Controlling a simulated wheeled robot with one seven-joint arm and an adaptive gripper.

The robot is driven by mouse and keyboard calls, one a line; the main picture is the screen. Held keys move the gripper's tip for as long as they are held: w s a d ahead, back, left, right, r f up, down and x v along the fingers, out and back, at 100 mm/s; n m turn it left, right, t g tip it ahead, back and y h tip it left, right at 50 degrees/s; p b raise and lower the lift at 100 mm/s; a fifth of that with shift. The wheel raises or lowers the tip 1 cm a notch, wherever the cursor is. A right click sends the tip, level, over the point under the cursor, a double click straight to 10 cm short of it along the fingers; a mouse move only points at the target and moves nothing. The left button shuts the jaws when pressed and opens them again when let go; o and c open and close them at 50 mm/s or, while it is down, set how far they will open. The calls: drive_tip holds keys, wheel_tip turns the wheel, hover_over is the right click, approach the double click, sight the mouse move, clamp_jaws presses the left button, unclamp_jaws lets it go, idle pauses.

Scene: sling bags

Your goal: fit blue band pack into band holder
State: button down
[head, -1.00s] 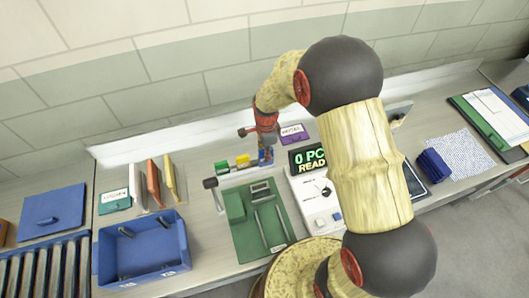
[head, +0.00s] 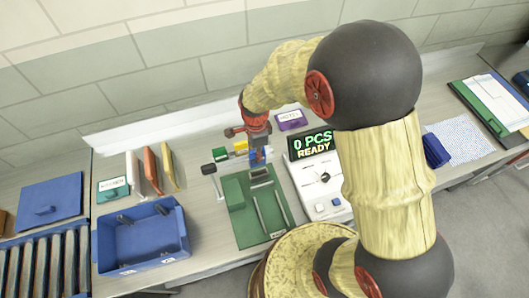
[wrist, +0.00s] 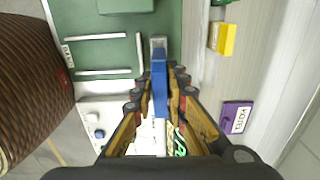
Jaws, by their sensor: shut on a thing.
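The blue band pack (head: 257,155) is in my gripper (wrist: 159,75), upright behind the green board in the head view. It also shows as a narrow blue strip between the fingers in the wrist view (wrist: 158,88). A grey piece (wrist: 158,46) shows at the pack's far end; I cannot tell if they touch or if it is part of the pack. The green board (head: 243,232) carries metal rails and a grey fitting (head: 260,175) at its back edge, just in front of the pack. I cannot tell for certain which part is the band holder.
A green block (head: 221,154) and yellow block (head: 241,147) stand left of my gripper. A black-knobbed post (head: 208,169) is nearby. A white counter box (head: 322,182) stands right, with a purple labelled box (head: 289,120) behind. A blue bin (head: 143,237) is at left.

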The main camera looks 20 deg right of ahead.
drive_tip(key=shift+s+d, duration=0.1)
drive_tip(key=shift+f+b, duration=1.85)
drive_tip(key=shift+f, duration=1.05)
drive_tip(key=shift+f+b, duration=1.75)
drive_tip(key=shift+f, duration=1.05)
drive_tip(key=c, duration=1.7)
unclamp_jaws()
wheel_tip(320, 180, up, 12)
